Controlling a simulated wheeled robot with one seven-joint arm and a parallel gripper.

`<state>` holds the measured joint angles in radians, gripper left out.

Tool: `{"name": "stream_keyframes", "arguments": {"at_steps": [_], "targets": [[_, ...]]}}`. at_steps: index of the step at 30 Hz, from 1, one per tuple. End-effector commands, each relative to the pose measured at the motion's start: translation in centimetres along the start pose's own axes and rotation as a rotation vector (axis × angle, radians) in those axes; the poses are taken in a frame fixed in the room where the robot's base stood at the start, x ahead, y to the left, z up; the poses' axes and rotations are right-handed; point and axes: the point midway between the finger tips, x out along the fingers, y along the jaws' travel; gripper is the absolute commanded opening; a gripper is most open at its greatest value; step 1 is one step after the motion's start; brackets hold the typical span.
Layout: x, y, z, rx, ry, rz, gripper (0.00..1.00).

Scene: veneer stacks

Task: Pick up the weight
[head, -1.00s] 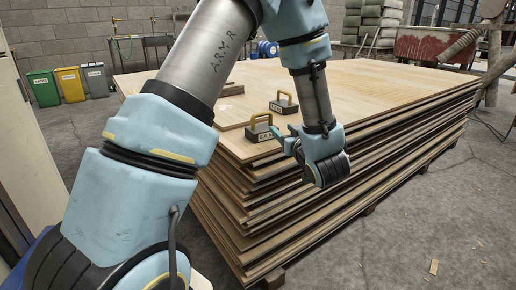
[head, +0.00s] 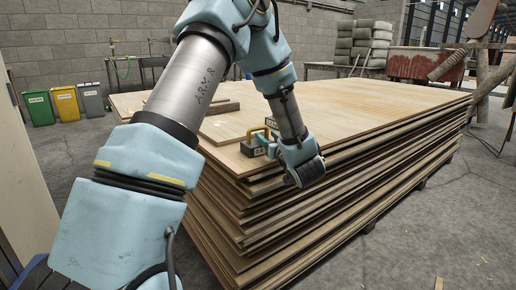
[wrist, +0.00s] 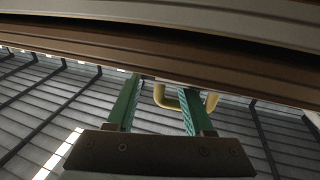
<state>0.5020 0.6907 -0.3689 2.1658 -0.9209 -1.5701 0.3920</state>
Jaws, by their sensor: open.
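A dark block weight (head: 254,152) with a yellow handle sits near the front corner of the top sheet of the veneer stack (head: 350,112). In the wrist view my open gripper (wrist: 159,86) shows two green fingers. A yellow handle (wrist: 208,102) is at the right finger, which overlaps it. The left finger is apart from the handle. I cannot tell whether they touch.
The stack's layered edges stick out unevenly below my wrist. Green, yellow and grey bins (head: 66,104) stand at the back left.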

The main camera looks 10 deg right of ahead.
Motion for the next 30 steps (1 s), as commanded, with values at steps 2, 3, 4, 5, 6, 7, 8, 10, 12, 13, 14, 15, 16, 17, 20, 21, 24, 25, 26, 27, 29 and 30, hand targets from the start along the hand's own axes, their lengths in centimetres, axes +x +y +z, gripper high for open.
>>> {"name": "stream_keyframes", "arguments": {"at_steps": [2,3,4,5,6,7,8,10,12,13,14,15,16,17,20,21,24,25,26,27,29,30], "targets": [[0.60,-0.08,0.06,0.000,-0.001,-0.001,0.52],[0.72,-0.06,0.04,0.000,-0.001,-0.001,0.52],[0.76,-0.05,0.02,0.000,-0.001,0.000,0.52],[0.77,-0.03,0.01,0.001,-0.001,0.000,0.52],[0.76,-0.02,0.00,0.001,-0.001,0.001,0.52],[0.75,-0.02,-0.01,0.001,-0.001,0.001,0.52],[0.75,-0.02,-0.01,0.001,-0.001,0.001,0.52],[0.74,-0.03,-0.01,0.001,-0.001,0.001,0.50],[0.73,-0.03,-0.01,0.001,-0.001,0.001,0.42],[0.73,-0.03,-0.01,0.001,0.000,0.001,0.39],[0.73,-0.02,-0.01,0.001,0.000,0.001,0.35],[0.72,-0.02,-0.01,0.001,0.000,0.001,0.31],[0.72,-0.03,-0.02,0.001,0.000,0.000,0.28],[0.72,-0.03,-0.02,0.001,0.000,0.000,0.24],[0.72,-0.03,-0.02,0.001,0.000,0.001,0.13],[0.72,-0.03,-0.02,0.001,0.000,0.000,0.08],[0.72,-0.03,-0.02,0.001,0.000,0.000,0.00],[0.72,-0.03,-0.02,0.001,0.000,0.000,0.00],[0.72,-0.03,-0.02,0.001,0.000,0.000,0.00],[0.72,-0.03,-0.02,0.001,0.000,0.000,0.00],[0.72,-0.03,-0.02,0.001,0.000,0.000,0.00],[0.72,-0.03,-0.02,0.001,0.000,0.000,0.00]]}}
